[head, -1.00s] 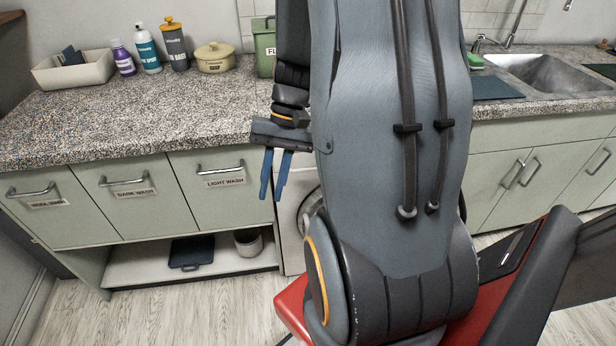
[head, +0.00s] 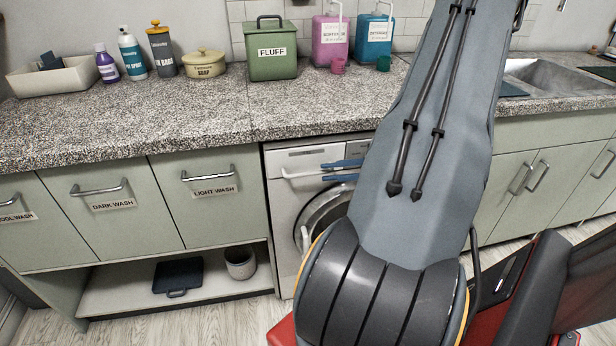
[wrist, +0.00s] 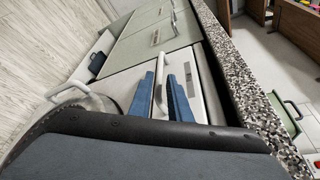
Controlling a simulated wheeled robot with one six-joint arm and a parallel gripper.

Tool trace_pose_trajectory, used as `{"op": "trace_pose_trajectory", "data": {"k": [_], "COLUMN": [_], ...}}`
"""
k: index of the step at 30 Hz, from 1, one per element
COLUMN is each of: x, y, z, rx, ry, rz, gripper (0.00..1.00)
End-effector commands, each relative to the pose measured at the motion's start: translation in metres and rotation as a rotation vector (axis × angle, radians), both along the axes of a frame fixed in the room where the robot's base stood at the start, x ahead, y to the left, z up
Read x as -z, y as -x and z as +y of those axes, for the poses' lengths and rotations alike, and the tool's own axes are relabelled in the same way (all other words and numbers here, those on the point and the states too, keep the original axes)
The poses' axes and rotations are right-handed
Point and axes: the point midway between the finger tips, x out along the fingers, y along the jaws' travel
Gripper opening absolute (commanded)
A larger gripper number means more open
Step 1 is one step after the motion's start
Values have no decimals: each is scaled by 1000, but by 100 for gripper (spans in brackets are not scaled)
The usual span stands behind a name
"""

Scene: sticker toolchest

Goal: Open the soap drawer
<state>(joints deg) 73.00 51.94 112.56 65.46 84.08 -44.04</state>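The soap drawer (head: 296,156) is the panel at the top left of the white washing machine. Its white bar handle (head: 300,174) sticks out at the front. My gripper (head: 324,171) lies level at the right end of this handle, its blue fingers pointing left. In the wrist view, the handle (wrist: 160,92) lies between the two spread fingers of my gripper (wrist: 161,77), with a gap visible beside it. The fingers look open around the handle, not clamped. The drawer looks closed. My arm hides the right part of the machine.
The granite worktop (head: 200,115) overhangs just above the drawer. The round washer door (head: 322,215) is below it. The light wash drawer (head: 210,205) is to the left, its handle projecting. A green fluff box (head: 272,65) stands on the worktop above.

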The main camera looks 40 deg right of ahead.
Motion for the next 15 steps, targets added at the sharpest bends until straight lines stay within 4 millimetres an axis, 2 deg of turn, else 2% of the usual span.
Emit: {"op": "trace_pose_trajectory", "data": {"k": [9,15], "x": [9,14], "y": [-36,-49], "z": [32,42], "rx": [-6,-5], "ry": [-2,-1], "rz": [3,4], "gripper": [17,17]}}
